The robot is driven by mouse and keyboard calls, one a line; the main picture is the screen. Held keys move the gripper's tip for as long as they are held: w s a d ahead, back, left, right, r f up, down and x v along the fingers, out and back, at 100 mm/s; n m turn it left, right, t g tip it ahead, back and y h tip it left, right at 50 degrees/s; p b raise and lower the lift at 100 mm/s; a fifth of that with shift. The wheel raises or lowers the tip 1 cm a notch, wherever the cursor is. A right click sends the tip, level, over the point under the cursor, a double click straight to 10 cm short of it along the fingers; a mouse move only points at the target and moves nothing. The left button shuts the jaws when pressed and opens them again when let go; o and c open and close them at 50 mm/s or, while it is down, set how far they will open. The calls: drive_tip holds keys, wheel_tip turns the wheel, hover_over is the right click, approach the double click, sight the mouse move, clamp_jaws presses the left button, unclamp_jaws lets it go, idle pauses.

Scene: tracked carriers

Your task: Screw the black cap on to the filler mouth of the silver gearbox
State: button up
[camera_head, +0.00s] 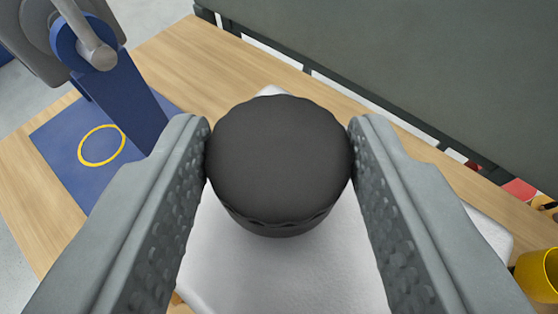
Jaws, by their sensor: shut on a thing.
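The black cap (280,158) is a round piece with a scalloped edge, in the middle of the view. My gripper (279,150) is shut on it, with one grey finger on the left side and one on the right. Below the cap is the silver gearbox (285,275), a pale block with a smooth top, partly covered by the cap and the fingers. The filler mouth is hidden, so I cannot tell whether the cap touches it.
A blue stand (115,100) with a grey lever is at upper left on a blue mat (62,165) with a yellow ring. A dark green panel (430,70) runs along the back right. A yellow cup (540,275) is at right. Bare wooden tabletop (190,60) shows behind.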

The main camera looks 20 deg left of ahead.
drive_tip(key=shift+f, duration=0.95)
drive_tip(key=o, duration=1)
drive_tip(key=shift+s, duration=0.1)
drive_tip(key=v, duration=1.7)
drive_tip(key=shift+s, duration=0.1)
drive_tip(key=shift+d+r, duration=0.1)
drive_tip(key=s+d+f+m+t+h, duration=0.1)
drive_tip(key=s+d, duration=0.5)
drive_tip(key=s, duration=0.4)
drive_tip(key=s+d+f+m+t+h, duration=0.1)
drive_tip(key=s+d+t+h, duration=0.1)
drive_tip(key=s+d, duration=0.4)
drive_tip(key=s+d+f+m+t+h, duration=0.1)
drive_tip(key=s+d, duration=0.5)
drive_tip(key=s, duration=0.9)
drive_tip(key=shift+s+d+f+m+t, duration=0.3)
drive_tip(key=shift+s+d+f+m, duration=0.1)
drive_tip(key=shift+f, duration=0.25)
